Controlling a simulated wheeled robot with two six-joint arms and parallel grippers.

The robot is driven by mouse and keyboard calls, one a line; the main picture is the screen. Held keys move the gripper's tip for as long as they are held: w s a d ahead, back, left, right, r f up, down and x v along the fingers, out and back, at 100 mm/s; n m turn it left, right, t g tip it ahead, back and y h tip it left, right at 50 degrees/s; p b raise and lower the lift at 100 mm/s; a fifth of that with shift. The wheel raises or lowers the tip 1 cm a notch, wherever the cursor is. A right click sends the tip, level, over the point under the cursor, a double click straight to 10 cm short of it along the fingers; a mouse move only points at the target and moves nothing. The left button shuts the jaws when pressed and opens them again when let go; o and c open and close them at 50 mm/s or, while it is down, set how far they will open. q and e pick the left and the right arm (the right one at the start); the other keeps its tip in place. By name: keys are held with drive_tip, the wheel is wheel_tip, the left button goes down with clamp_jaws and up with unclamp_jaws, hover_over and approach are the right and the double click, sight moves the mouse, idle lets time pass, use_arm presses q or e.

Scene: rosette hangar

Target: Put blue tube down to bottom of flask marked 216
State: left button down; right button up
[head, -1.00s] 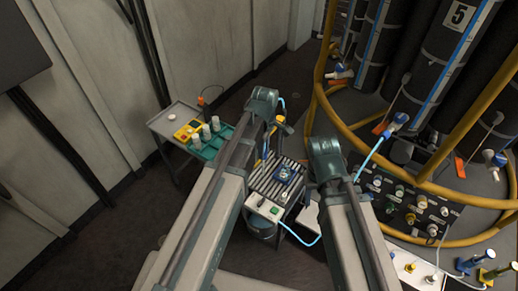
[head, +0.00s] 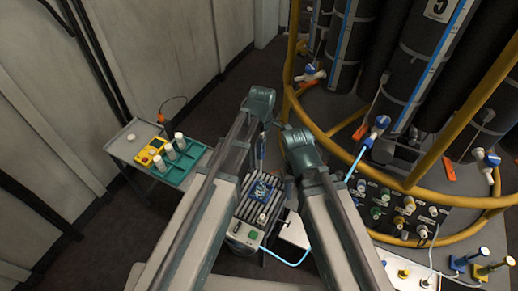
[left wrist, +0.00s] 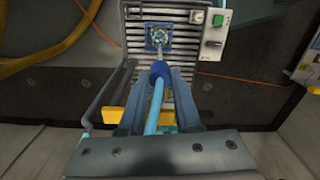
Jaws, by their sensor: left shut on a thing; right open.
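My left gripper (head: 261,148) is shut on the blue tube, above the ribbed platform. In the left wrist view the gripper (left wrist: 158,100) holds the tube's dark blue collar (left wrist: 159,70), with light blue hose (left wrist: 154,112) running back toward the camera. The holder also shows in the head view (head: 262,190). I cannot read 216 anywhere. My right arm is in view, but its jaws are hidden.
The ribbed platform (head: 247,209) has a control box with a green button (head: 253,235). A side cart (head: 122,148) at left bears a green tray (head: 190,176) with white-capped bottles and a yellow device (head: 150,150). A yellow rail (head: 330,145) encloses black cylinders at right.

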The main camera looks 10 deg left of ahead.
sight(261, 165)
use_arm(q)
drive_tip(key=shift+w+r, duration=0.1)
drive_tip(key=shift+w, duration=0.1)
drive_tip(key=shift+f, duration=0.2)
drive_tip(key=shift+f+b, duration=1.6)
drive_tip(key=shift+b, duration=0.15)
drive_tip(key=shift+f+b, duration=0.4)
drive_tip(key=shift+f+b, duration=0.9)
drive_tip(key=shift+b, duration=0.05)
drive_tip(key=shift+f, duration=0.1)
drive_tip(key=shift+f+b, duration=1.8)
drive_tip(key=shift+b, duration=0.1)
drive_tip(key=shift+f, duration=0.15)
